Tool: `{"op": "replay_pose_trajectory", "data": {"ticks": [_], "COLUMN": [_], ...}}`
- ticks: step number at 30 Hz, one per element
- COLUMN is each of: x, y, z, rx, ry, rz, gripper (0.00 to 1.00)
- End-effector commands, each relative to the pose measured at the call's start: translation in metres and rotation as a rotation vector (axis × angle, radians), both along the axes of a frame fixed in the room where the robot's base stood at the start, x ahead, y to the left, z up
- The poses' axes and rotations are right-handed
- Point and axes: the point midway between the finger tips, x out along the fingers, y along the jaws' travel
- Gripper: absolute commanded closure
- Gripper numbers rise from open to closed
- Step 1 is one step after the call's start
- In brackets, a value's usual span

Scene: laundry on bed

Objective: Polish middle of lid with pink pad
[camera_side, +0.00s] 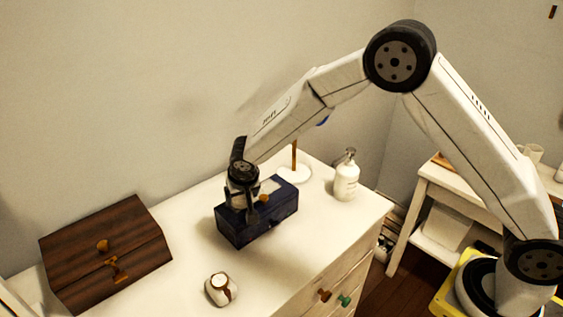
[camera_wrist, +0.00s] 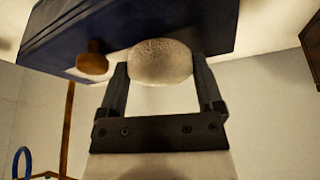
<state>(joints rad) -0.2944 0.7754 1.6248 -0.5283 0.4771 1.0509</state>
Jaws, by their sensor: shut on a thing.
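A dark blue box (camera_side: 285,208) with a lid stands on the white dresser, and my gripper (camera_side: 252,212) is over its left part, pointing down. In the wrist view the box (camera_wrist: 100,25) fills the top, with a round wooden knob (camera_wrist: 92,64) on it. My gripper is shut on a rounded, speckled pad (camera_wrist: 160,62), which looks pale cream, with only a faint pinkish tone. The pad overlaps the box in that view; I cannot tell whether it touches the lid. In the side view the gripper hides the pad and part of the lid.
A brown wooden chest (camera_side: 105,250) stands at left. A small white object with a brown band (camera_side: 220,289) lies in front of the box. A white pump bottle (camera_side: 346,178) and a lamp base (camera_side: 294,174) stand behind it to the right. The dresser top (camera_side: 185,240) is clear between chest and box.

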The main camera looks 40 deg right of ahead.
Motion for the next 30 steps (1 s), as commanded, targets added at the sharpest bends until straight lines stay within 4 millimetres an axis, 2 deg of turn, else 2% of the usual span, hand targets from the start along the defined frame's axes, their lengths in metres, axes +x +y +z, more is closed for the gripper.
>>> {"op": "replay_pose_trajectory", "data": {"ticks": [21,30], "x": [-0.001,-0.001], "y": [0.037,0.039], "z": [0.0,0.001], "rx": [0.001,0.001], "ry": [0.003,0.002], "rz": [0.002,0.0], "gripper": [0.62,0.62]}}
